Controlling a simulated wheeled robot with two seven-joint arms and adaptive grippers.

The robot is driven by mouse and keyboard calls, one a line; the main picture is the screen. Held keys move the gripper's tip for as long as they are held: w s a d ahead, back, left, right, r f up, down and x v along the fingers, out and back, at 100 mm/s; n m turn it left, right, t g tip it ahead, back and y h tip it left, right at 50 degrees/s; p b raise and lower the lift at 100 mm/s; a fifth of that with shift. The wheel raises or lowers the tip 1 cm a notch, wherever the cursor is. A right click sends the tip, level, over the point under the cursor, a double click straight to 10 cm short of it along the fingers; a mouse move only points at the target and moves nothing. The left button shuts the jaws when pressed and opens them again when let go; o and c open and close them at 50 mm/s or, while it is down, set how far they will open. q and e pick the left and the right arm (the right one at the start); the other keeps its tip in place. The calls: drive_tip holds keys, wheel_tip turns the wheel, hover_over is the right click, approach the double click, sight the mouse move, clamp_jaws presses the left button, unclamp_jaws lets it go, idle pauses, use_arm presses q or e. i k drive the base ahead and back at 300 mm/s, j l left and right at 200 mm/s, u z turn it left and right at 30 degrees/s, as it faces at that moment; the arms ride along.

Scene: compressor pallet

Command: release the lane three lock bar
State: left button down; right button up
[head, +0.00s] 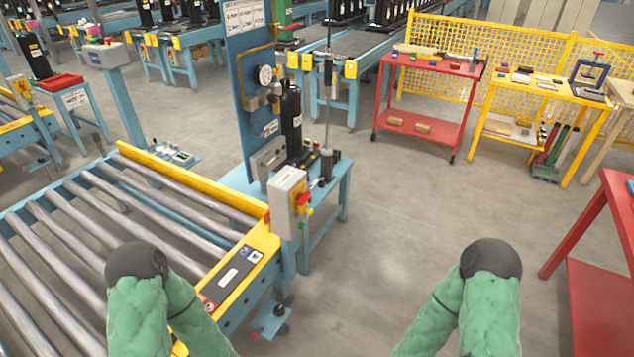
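I cannot make out a lane three number or a part that is clearly its lock bar. A roller conveyor (110,205) lies at the left, with a long yellow rail (190,182) along its far edge. At its right end is a yellow end plate (262,240) with a dark label panel (234,279). A grey control box (287,198) with red, yellow and green controls stands at that corner. A blue pedal-like part (268,320) sits low beneath. My two green-sleeved arms show at the bottom with dark rounded joints; both grippers are outside the view.
A blue bench (337,188) behind the conveyor carries a gauge panel (249,90) and a black cylinder (291,118). A red cart (425,110), a yellow table (540,92) and a red table (615,215) stand at the right. Open floor (420,200) lies between.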

sight(302, 209)
drive_tip(key=i+l+u, duration=0.15)
drive_tip(key=i+l, duration=0.4)
drive_tip(key=i+l+u, duration=0.1)
drive_tip(key=i+l, duration=0.4)
drive_tip(key=l, duration=0.15)
